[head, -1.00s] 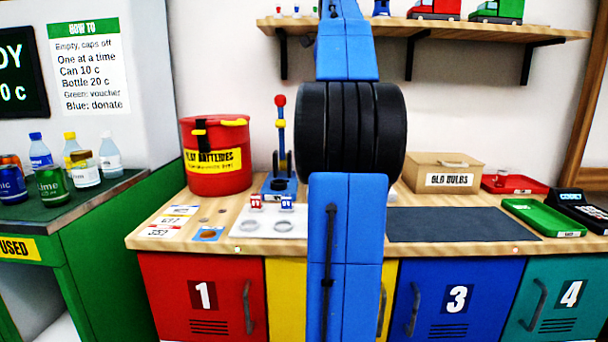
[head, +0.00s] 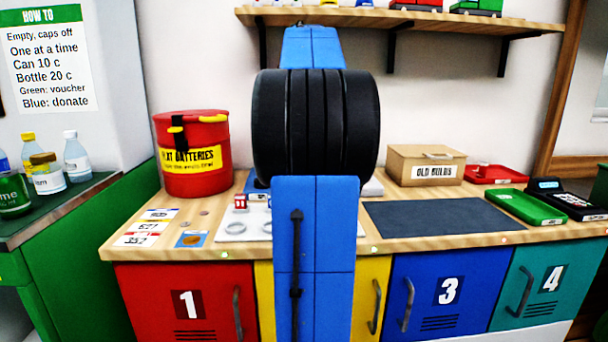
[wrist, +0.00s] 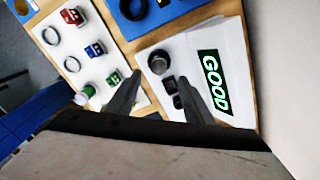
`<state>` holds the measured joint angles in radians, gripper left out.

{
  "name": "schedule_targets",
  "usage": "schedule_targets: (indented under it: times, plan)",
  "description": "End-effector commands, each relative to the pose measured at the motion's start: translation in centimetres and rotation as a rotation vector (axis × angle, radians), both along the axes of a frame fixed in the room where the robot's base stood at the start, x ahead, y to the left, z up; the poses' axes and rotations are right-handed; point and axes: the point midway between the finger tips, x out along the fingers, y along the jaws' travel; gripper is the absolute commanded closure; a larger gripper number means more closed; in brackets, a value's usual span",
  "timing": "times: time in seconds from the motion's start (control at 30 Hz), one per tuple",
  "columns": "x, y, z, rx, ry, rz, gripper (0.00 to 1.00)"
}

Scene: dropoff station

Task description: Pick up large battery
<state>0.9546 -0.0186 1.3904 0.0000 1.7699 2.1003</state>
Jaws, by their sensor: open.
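A dark round piece (wrist: 159,62) and small dark pieces (wrist: 178,92) show on the sheet between and beyond the fingertips. Left of the fingers, a white panel holds a red block (wrist: 114,78), a blue block (wrist: 95,50) and a green-and-white cylinder (wrist: 86,94). I cannot tell which piece is the large battery. In the head view the red block (head: 240,203) stands on the counter; my arm hides the gripper and the area behind it.
A red battery bin (head: 192,155) stands at the counter's left. A dark mat (head: 430,217), the OLD BULBS box (head: 427,167), a red tray (head: 495,174) and a green tray (head: 525,207) are on the right. A shelf (head: 400,18) hangs above.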

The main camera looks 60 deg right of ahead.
Motion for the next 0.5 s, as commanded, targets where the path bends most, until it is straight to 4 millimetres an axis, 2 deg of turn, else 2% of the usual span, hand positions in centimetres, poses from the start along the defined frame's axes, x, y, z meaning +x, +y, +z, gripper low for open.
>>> schedule_targets:
  times: [0.1, 0.33, 0.5]
  plan:
    - [0.0, 0.0, -1.3, 0.001, 0.0, 0.0, 0.53]
    - [0.1, 0.1, -2.6, 0.001, 0.0, 0.0, 0.53]
    - [0.4, 0.4, -4.9, 0.002, 0.001, 0.0, 0.53]
